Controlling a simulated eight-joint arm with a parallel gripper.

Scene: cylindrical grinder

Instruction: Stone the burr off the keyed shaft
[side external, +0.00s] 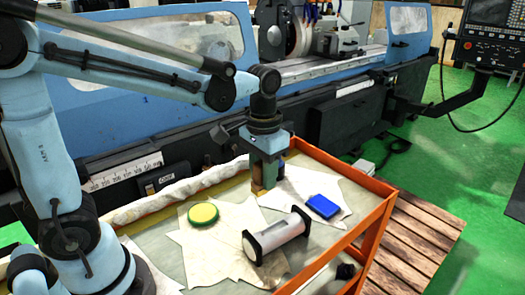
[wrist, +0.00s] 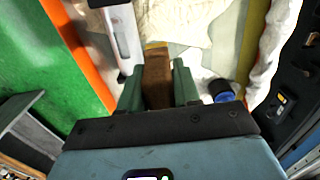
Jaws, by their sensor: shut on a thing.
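My gripper (side external: 266,170) points down over the cart top and is shut on a brown block with a yellowish end (side external: 257,187), likely the stone. In the wrist view the brown block (wrist: 158,75) is between the green fingers. The shaft (side external: 280,237) is a pale grey cylinder with black end pieces, lying on a cloth in front of my gripper. Part of it shows at the top left of the wrist view (wrist: 123,32). My gripper is apart from the shaft. Whether the block touches the surface below is unclear.
A blue block (side external: 323,206) lies on a cloth right of my gripper. A dark blue-topped object (wrist: 222,92) stands close beside one finger. A white roll (side external: 175,192) lines the back; an orange rail (side external: 372,232) edges the cart.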

